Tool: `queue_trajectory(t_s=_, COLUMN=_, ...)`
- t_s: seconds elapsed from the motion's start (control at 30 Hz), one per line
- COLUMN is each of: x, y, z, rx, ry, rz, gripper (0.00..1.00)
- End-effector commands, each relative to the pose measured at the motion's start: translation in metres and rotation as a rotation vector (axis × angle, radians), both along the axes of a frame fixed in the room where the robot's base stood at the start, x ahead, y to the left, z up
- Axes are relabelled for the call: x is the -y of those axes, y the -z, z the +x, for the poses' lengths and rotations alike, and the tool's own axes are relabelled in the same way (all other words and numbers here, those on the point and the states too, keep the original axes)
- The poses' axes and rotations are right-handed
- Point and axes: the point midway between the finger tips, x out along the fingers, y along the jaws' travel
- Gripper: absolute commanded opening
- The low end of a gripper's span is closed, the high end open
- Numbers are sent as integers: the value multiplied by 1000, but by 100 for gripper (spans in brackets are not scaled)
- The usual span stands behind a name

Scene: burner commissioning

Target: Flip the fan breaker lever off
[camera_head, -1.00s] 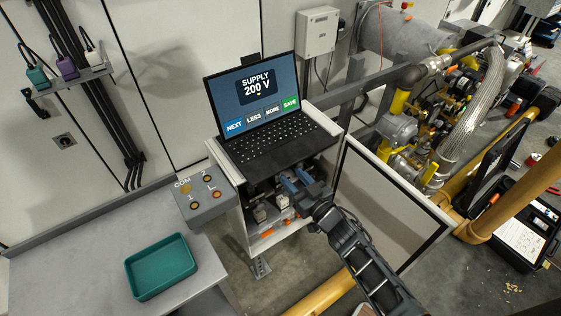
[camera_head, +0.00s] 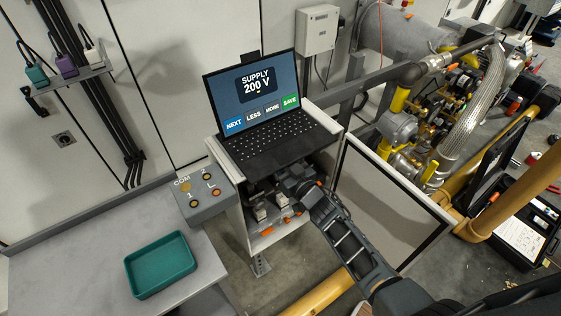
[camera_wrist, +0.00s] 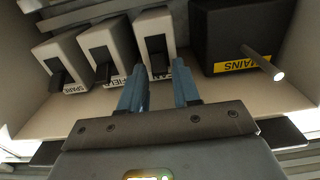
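In the wrist view the fan breaker (camera_wrist: 154,38) is a pale block with a black lever, third from the left in a row. In the head view my wrist reaches into the open cabinet (camera_head: 237,215) under the laptop, and the fingers are hidden.
The field breaker (camera_wrist: 104,45) and spare breaker (camera_wrist: 58,58) stand to the left. The black mains box (camera_wrist: 235,35) with a protruding rod handle (camera_wrist: 262,65) stands close on the right. The laptop (camera_head: 265,110) sits above the cabinet; its open door (camera_head: 390,205) is to the right.

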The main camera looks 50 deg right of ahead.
Motion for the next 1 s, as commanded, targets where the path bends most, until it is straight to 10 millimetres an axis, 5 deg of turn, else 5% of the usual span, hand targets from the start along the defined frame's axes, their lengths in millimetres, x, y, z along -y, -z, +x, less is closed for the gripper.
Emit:
queue_trajectory(t_s=0.3, x=0, y=0, z=0, rx=0, ry=0, rz=0, gripper=1)
queue_trajectory(t_s=1.0, x=-1, y=15, z=-2, rx=111, ry=-1, rz=-31, gripper=0)
